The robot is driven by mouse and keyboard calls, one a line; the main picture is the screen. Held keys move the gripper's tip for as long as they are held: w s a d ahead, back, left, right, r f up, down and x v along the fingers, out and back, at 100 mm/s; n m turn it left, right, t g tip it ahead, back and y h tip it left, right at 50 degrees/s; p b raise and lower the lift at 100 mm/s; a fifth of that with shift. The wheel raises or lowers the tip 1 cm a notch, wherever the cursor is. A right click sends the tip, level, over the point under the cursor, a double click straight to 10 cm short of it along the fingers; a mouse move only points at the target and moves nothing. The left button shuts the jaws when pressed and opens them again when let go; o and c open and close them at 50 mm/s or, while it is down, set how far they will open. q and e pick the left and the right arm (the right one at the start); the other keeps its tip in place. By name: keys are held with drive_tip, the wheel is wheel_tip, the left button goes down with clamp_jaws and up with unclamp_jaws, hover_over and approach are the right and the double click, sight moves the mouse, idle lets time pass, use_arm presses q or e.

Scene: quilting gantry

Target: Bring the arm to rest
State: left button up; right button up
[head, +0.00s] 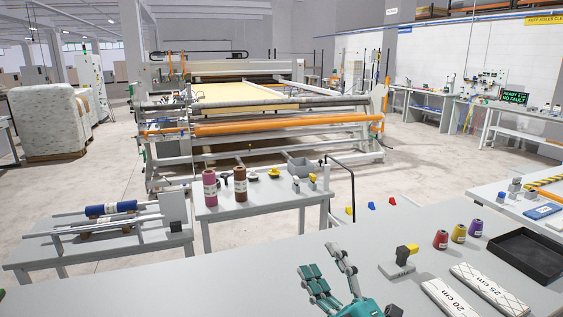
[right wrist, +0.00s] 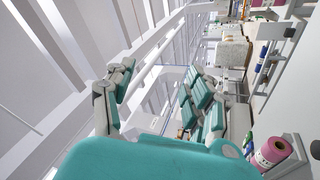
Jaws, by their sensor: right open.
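My right gripper (head: 328,266) is raised at the bottom middle of the head view, in front of the near grey table (head: 245,280). Its teal and grey fingers are spread apart with nothing between them. In the right wrist view the same gripper (right wrist: 157,85) shows its fingers apart and empty, with the hall tilted sideways behind. My left gripper does not show in either view.
Right of my gripper on the near table are a yellow-topped device (head: 406,254), thread cones (head: 459,233), white rulers (head: 488,288) and a black tray (head: 527,254). A smaller table (head: 262,211) holds spools. The quilting gantry (head: 260,127) stands beyond open floor.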

drive_tip(key=s+d+f+m+g+h, duration=0.25)
drive_tip(key=d+f+m+h, duration=0.3)
drive_tip(key=f, duration=0.35)
drive_tip(key=s+d+f+m+g+h, duration=0.1)
drive_tip(key=d+f+m+g+h, duration=0.2)
drive_tip(key=d+f+m+h, duration=0.35)
drive_tip(key=s+d+f+m+g+y, duration=0.15)
drive_tip(key=s+f+m+g, duration=0.35)
drive_tip(key=s+f+g, duration=1.1)
drive_tip(key=s+f+t+b, duration=0.2)
drive_tip(key=s+f+b, duration=0.15)
drive_tip(key=f, duration=1.45)
drive_tip(key=s+f+t+b, duration=0.25)
drive_tip(key=s+f, duration=0.25)
drive_tip(key=f, duration=1.3)
drive_tip(key=s+d+f+g+b, duration=0.2)
drive_tip(key=s+f+b, duration=0.2)
drive_tip(key=s+f, duration=1.1)
wheel_tip(320, 180, down, 3)
drive_tip(key=shift+d+r+n, duration=0.2)
drive_tip(key=shift+d+n, duration=0.1)
